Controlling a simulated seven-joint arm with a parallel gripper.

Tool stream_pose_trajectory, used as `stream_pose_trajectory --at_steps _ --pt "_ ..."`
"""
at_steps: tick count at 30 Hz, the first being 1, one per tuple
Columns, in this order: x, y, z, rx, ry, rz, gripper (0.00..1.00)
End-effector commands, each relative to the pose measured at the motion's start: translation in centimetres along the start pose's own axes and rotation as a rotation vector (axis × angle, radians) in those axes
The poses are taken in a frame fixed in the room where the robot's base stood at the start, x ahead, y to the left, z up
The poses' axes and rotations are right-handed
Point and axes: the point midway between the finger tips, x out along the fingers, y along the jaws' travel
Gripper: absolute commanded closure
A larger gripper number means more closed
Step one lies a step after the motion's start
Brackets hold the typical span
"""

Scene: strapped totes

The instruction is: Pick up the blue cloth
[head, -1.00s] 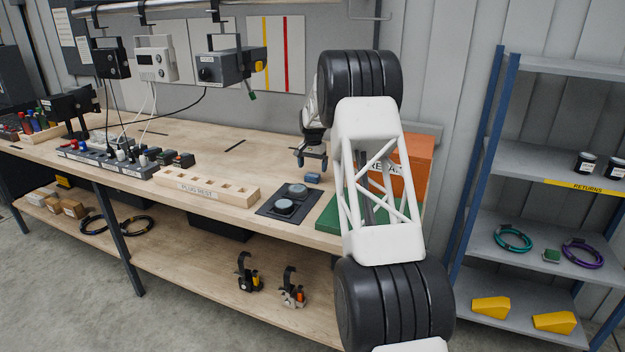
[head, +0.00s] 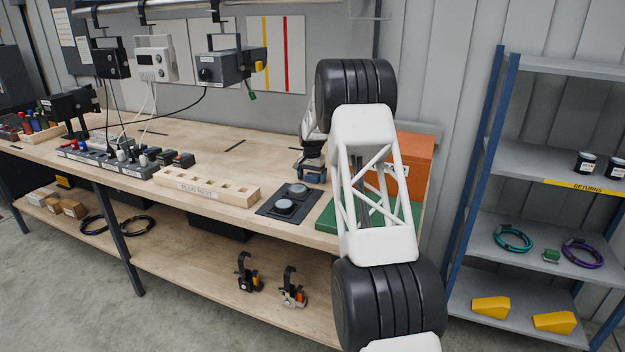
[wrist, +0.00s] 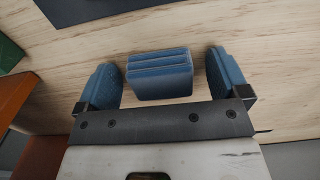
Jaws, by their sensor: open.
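The blue cloth (wrist: 160,75) is a small folded block on the wooden bench top. In the wrist view it lies between the two blue fingers of my gripper (wrist: 170,82), with a gap showing on each side. My gripper is open and holds nothing. In the head view my gripper (head: 311,172) is low over the bench beside the black mat, and the cloth is hard to tell apart from the fingers there.
An orange box (head: 415,160) and a green mat (head: 328,218) are to the right, partly behind my arm. A black mat with two round pads (head: 285,205) and a plug rest (head: 207,187) are to the left. Bare wood lies behind.

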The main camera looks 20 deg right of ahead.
Motion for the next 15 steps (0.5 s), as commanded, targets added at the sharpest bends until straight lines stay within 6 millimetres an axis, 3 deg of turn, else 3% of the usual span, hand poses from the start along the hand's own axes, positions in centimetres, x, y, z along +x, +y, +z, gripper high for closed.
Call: stream_pose_trajectory --at_steps 15 --pt "-0.01 0.01 0.01 0.0 0.0 0.0 0.06"
